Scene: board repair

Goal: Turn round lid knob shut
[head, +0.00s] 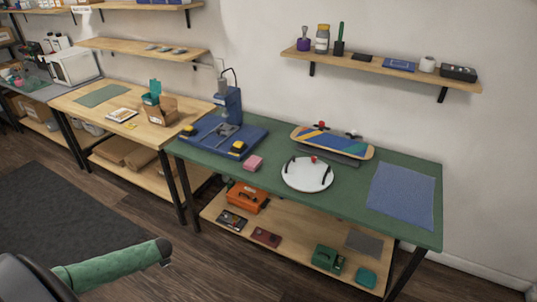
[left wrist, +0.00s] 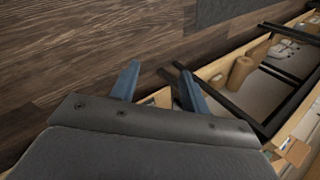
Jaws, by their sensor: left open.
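A round white lid (head: 306,176) lies on the green-topped workbench, right of its middle, with dark curved parts near its left and right sides. A small red knob (head: 313,159) shows at the lid's far edge; its turn position is too small to tell. My left gripper (left wrist: 160,82) shows in the left wrist view with its two blue fingers apart and nothing between them. It is over the dark wood floor, away from the lid. In the head view the gripper itself is not seen. My right gripper is in neither view.
The green workbench (head: 412,164) also holds a blue press (head: 232,105), a pink block (head: 252,163), a skateboard deck (head: 345,147) behind the lid and a blue mat (head: 400,195) to its right. Toolboxes stand on the lower shelf (head: 285,245).

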